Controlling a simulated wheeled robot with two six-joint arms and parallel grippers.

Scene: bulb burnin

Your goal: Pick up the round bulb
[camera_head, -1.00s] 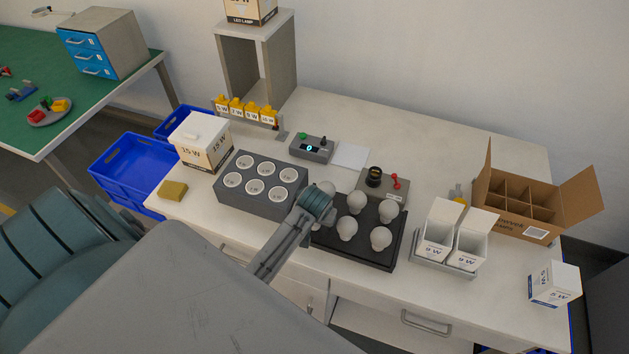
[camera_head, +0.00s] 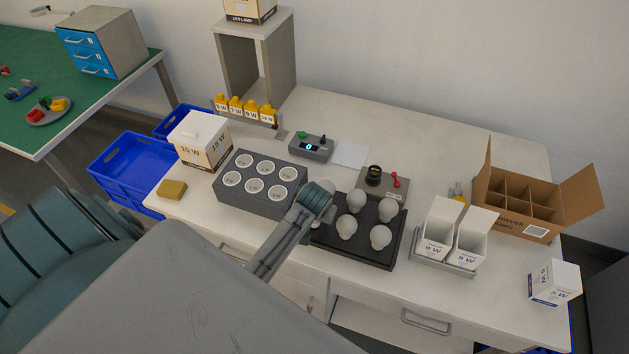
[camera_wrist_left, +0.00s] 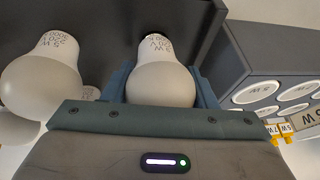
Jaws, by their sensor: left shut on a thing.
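My left gripper (camera_head: 322,200) points down at the left edge of the black tray (camera_head: 399,262). In the left wrist view my left gripper (camera_wrist_left: 162,84) is shut on a round white bulb (camera_wrist_left: 160,72), one finger on each side. Its printed neck points away from the gripper, over the dark tray. My right gripper is not in view.
A grey block with several round sockets (camera_head: 238,203) stands just left of the gripper. A tester with a black socket and red lever (camera_head: 383,182) is behind the tray. White 9 W boxes (camera_head: 437,243) and a divided carton (camera_head: 515,231) stand at right.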

